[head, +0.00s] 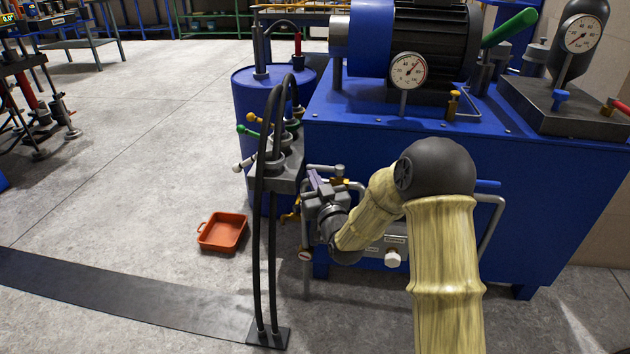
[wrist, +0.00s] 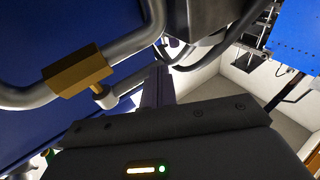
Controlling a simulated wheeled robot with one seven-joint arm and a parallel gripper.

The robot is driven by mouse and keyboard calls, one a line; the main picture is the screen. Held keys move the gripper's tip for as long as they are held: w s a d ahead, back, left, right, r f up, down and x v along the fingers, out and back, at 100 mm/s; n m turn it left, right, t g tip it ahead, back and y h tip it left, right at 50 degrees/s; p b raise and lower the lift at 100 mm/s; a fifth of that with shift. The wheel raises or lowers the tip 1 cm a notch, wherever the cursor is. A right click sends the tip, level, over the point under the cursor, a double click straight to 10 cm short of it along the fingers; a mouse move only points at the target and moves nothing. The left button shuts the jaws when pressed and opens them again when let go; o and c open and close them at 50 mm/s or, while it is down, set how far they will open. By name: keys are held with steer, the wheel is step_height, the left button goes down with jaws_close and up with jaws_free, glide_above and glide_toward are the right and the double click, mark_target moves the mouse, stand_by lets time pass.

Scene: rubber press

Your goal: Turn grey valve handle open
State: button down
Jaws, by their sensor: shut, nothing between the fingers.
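The grey valve handle (head: 322,168) is a short bar above a brass valve body (head: 338,180) on the pipework at the left front of the blue press unit. In the wrist view the brass body (wrist: 78,72) sits on a grey pipe, and the handle's rounded grey end (wrist: 105,97) shows to its right. My gripper (head: 316,181) is right by the handle, just below it in the head view. Its fingers (wrist: 158,88) are together and empty, close to the right of the handle in the wrist view. Whether they touch the handle is unclear.
Black hoses (head: 265,200) rise beside a valve block (head: 275,170) with coloured levers, left of my gripper. Bent grey pipes (head: 497,225) run along the blue tank (head: 540,190). An orange tray (head: 222,232) lies on the floor. The floor at left is largely open.

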steer(key=shift+r, duration=0.1)
stand_by(0.3)
steer(key=s+a+f+p, duration=0.1)
steer(key=s+a+f, duration=0.1)
steer(key=s, duration=1.1)
steer(key=shift+s+f, duration=0.2)
steer(key=shift+f, duration=0.3)
steer(key=shift+w, duration=0.1)
